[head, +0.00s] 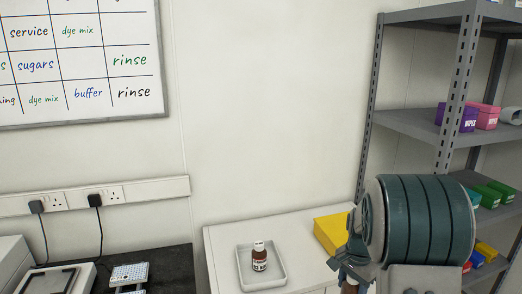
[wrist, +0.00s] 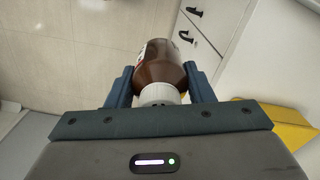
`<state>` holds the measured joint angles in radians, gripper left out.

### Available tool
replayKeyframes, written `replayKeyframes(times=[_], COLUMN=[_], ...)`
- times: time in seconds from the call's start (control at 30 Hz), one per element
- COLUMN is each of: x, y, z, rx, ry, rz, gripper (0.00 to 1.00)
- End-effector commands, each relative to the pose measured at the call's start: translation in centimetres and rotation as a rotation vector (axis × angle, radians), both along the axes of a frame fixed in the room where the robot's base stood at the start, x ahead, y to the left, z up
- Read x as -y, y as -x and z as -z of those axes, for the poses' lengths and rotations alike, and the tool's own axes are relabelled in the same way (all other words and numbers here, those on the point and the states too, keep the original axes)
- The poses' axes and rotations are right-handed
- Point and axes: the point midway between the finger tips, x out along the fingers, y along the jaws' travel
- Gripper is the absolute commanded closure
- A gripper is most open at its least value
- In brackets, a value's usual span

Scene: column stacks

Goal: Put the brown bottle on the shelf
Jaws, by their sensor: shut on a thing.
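My gripper (wrist: 159,76) is shut on a brown bottle (wrist: 160,62) with a white cap, its two fingers on either side of it near the cap. In the head view my gripper (head: 352,276) is low, in front of the white cabinet, and mostly hides the held bottle. Another brown bottle (head: 259,260) with a white cap and pale label stands upright in a white tray (head: 276,281) on the cabinet. The grey metal shelf (head: 405,124) stands at the right, behind my arm.
A yellow box (head: 329,232) lies on the white cabinet (head: 228,234) beside my gripper; it also shows in the wrist view (wrist: 278,127). Purple (head: 467,119) and pink boxes (head: 486,117) sit on the middle shelf level, with bare room to their left. Green boxes (head: 488,195) sit lower.

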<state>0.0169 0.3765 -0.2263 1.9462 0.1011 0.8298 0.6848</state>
Motion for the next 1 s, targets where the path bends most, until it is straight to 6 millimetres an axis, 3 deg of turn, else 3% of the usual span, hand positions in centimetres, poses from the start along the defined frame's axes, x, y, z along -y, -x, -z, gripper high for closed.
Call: replayKeyframes(times=[0.5, 0.7, 1.0], x=[-7.9, -9.3, -9.4], y=[0.7, 1.1, 1.2], z=[10.3, 11.9, 12.1], rx=[-0.007, -0.003, -0.001], ry=[-0.005, -0.007, -0.007], rz=[-0.817, -0.965, -0.983], gripper=[0.80, 0.80, 0.80])
